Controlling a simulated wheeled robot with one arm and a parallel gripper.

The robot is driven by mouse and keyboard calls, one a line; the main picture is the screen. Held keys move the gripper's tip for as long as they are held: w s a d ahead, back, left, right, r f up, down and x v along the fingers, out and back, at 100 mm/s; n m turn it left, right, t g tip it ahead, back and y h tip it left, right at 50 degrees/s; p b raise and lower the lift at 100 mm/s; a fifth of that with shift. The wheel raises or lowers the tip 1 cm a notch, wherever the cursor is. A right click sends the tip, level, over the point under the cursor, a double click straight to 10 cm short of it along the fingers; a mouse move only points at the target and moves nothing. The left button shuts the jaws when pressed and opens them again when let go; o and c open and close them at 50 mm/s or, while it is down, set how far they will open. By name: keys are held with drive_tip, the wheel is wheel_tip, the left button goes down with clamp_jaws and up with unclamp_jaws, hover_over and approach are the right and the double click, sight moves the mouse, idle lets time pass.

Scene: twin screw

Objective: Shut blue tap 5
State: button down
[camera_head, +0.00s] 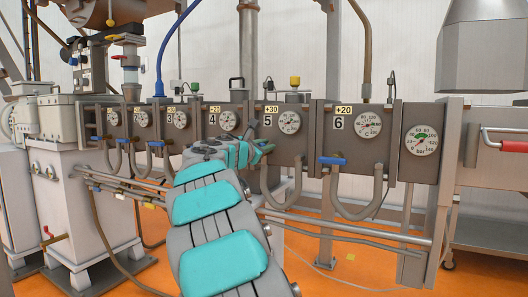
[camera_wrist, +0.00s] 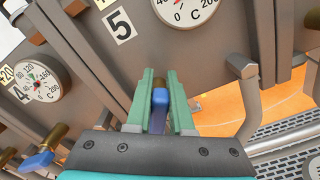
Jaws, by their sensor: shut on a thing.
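Blue tap 5 shows in the wrist view as a blue handle (camera_wrist: 160,98) on a brass stem, below the "5" label (camera_wrist: 120,26) and its gauge. My gripper (camera_wrist: 168,105) has green fingers, one on each side of the handle, and it is shut on it. The handle runs from the stem back towards my palm; its lower part is in shadow. In the head view my gripper (camera_head: 262,150) is at the front of panel 5 (camera_head: 270,111), and tap 5 is mostly hidden there by the fingers and arm.
Blue tap 6 (camera_head: 331,161) is on the panel to the right, with a curved hose (camera_head: 358,216) below. Blue tap 4 (camera_wrist: 40,160) is at the lower left of the wrist view. Pipes (camera_head: 345,234) run below the panels. The orange floor (camera_head: 335,275) is mostly open.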

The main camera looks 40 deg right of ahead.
drive_tip(key=m+b, duration=0.1)
drive_tip(key=m, duration=0.1)
drive_tip(key=f+m+b, duration=0.1)
drive_tip(key=b, duration=0.1)
drive_tip(key=s+m+b, duration=0.1)
drive_tip(key=m+b, duration=0.1)
drive_tip(key=shift+d+f+m, duration=0.2)
drive_tip(key=shift+f+m, duration=0.1)
drive_tip(key=m+b, duration=0.3)
drive_tip(key=shift+s+f, duration=0.1)
drive_tip(key=shift+f, duration=0.25)
drive_tip(key=shift+d+f+m+b, duration=0.1)
drive_tip(key=shift+f+m+b, duration=0.05)
drive_tip(key=shift+m+b, duration=1.05)
drive_tip(key=shift+m, duration=0.4)
drive_tip(key=c, duration=0.8)
unclamp_jaws()
